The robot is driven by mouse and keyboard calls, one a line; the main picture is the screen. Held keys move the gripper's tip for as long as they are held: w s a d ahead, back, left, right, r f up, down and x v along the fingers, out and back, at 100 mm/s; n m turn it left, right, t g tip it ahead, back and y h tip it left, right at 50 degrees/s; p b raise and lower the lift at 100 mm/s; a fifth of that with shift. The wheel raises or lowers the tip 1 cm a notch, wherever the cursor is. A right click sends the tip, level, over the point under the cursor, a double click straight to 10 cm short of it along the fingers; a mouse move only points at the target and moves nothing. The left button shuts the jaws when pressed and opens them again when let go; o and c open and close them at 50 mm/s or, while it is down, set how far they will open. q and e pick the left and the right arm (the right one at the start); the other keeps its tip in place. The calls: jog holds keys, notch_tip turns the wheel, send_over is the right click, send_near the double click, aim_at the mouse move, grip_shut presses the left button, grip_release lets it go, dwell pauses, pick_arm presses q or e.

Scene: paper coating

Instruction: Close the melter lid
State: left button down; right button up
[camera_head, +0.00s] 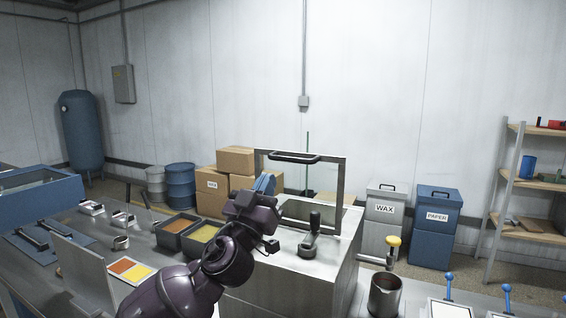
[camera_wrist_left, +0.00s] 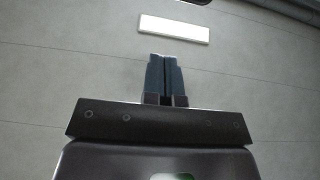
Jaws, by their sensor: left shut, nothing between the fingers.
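The melter (camera_head: 330,262) is a metal box right of centre in the head view. Its lid (camera_head: 340,190) is a grey frame with a see-through middle, standing upright, open, with a dark handle (camera_head: 294,157) along its top edge. My left gripper (camera_head: 265,183) is raised in front of the lid's left side, below the handle. Its blue fingers (camera_wrist_left: 165,75) are shut and empty in the left wrist view. I cannot tell whether they touch the lid. My arm hides the melter's left part. My right gripper is out of view.
A dark-handled tool (camera_head: 314,232) sits on the melter top. Two open trays (camera_head: 178,224) lie left of my arm. A metal pot (camera_head: 385,293) stands to the right. Cardboard boxes (camera_head: 236,160) and wax and paper bins (camera_head: 435,225) stand behind.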

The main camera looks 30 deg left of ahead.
pick_arm(q)
jog(key=w+r+p, duration=0.1)
jog(key=w, duration=0.6)
jog(key=shift+w+a+r, duration=0.2)
jog(key=shift+w+r, duration=0.15)
jog(key=shift+r, duration=0.05)
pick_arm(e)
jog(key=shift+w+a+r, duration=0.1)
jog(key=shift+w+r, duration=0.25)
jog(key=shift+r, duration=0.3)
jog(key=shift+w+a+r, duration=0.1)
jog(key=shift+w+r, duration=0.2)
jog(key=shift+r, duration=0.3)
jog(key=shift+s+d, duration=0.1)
